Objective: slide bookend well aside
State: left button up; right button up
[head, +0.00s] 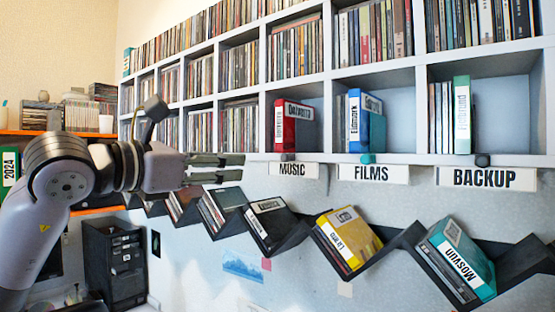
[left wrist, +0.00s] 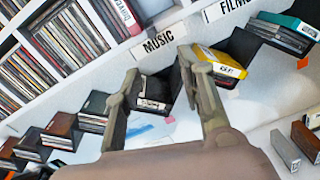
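My left gripper (head: 230,167) is open and empty, in front of the shelf's lower edge, left of the MUSIC label (head: 291,170). Its two fingers also show in the left wrist view (left wrist: 158,64), spread apart. In the MUSIC compartment a red case (head: 292,126) stands upright. A blue case (head: 366,122) stands in the FILMS compartment and a pale green one (head: 462,115) in BACKUP. I cannot tell which part is the bookend. My right gripper is not in view.
Below the shelf, a zigzag wall rack holds tilted cases, including a black one (head: 268,220), a yellow one (head: 350,238) and a teal one (head: 458,262). Upper compartments are packed with discs. A black drawer unit (head: 114,262) stands at lower left. BACKUP has free room at right.

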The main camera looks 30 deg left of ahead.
pick_arm(q)
jog(key=a+y, duration=0.1)
jog(key=p, duration=0.7)
send_near(283, 159)
jog(key=shift+n, duration=0.3)
jog(key=w, duration=0.7)
jog(key=shift+w+d, duration=0.25)
jog(key=shift+w, duration=0.45)
grip_shut()
